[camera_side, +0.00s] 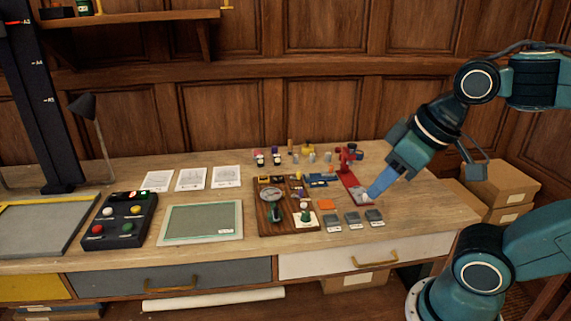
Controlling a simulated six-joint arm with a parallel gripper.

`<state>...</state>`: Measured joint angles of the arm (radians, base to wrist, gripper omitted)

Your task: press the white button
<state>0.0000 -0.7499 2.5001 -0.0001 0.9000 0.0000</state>
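A black button box (118,238) sits on the left part of the wooden bench. The white button (108,211) is at the upper left of its button group, next to a yellow button (135,210). A red button (97,229) and a green button (127,227) are in the row in front. My gripper (374,194) is far to the right, low over the bench beside a red stand, well apart from the button box. Its blue fingers point down and left. I cannot tell whether they are open or shut, or whether they touch anything.
A green-topped panel (202,222) lies right of the button box. A wooden board (266,215) with tools, several small grey blocks and the red stand (349,182) fill the middle right. Paper sheets (191,179) lie behind. A dark lamp (86,107) and column stand at left.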

